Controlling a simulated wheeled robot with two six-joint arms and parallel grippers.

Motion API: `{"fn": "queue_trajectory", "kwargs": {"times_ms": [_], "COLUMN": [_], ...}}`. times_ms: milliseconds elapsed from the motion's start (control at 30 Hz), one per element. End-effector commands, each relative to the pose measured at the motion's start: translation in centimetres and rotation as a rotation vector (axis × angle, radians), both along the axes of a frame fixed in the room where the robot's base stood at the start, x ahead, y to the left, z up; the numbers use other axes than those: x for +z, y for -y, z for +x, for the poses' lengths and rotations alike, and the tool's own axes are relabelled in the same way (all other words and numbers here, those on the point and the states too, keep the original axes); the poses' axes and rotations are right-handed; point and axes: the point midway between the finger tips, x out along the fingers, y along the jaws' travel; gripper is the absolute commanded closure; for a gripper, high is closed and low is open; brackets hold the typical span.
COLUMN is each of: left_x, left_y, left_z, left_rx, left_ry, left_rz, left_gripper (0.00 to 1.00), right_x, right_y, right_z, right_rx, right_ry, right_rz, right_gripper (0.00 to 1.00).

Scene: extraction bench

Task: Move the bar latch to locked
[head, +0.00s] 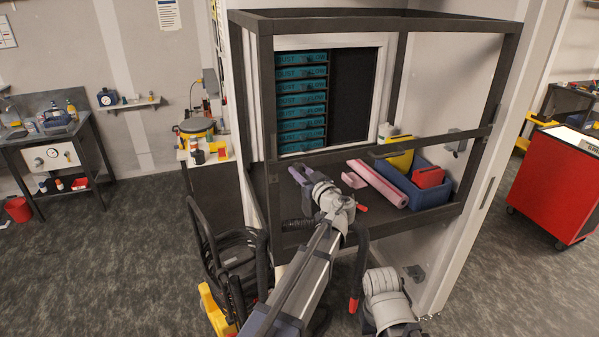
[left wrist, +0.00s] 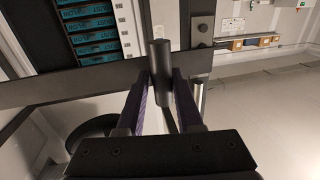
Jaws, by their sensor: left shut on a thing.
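My left gripper (head: 299,176) reaches the dark front rail of the extraction bench, at its left part, in the head view. In the left wrist view its two purple-lined fingers (left wrist: 161,92) stand on either side of a dark upright cylindrical handle, which I take for the bar latch's handle (left wrist: 161,62). The gripper is shut on this handle. The handle stands in front of the dark frame rail (left wrist: 90,82). The rest of the latch is hidden by the fingers, and I cannot tell its position. My right gripper is not in view.
The bench's dark frame (head: 330,25) surrounds a teal drawer rack (head: 302,100). A blue bin (head: 433,192) and a pink roll (head: 377,184) lie inside, right of the gripper. A black hose machine (head: 232,262) stands on the floor at left. A red cabinet (head: 548,180) stands far right.

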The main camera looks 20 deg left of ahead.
Motion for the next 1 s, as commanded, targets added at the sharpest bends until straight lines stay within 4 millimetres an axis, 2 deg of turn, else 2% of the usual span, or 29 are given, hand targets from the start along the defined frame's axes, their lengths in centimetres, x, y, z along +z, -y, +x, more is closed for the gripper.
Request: {"fn": "queue_trajectory", "kwargs": {"times_ms": [33,200,667,1000], "left_x": [0.0,0.0,-0.1,-0.2], "left_y": [-0.2,-0.2,-0.4,-0.4], "left_z": [-0.1,-0.2,-0.2,-0.3], "left_rx": [0.005,0.007,0.010,0.013], "left_ry": [-0.001,0.000,-0.026,-0.166], "left_rz": [-0.001,-0.001,0.035,0.244], "left_gripper": [0.83,1.00,1.00,1.00], "right_x": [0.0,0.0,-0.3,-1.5], "right_y": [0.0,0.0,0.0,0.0], "right_z": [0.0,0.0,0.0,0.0], "right_rx": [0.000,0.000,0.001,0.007], "right_ry": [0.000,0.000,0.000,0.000], "right_rz": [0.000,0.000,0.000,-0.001], "right_gripper": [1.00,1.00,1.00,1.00]}}
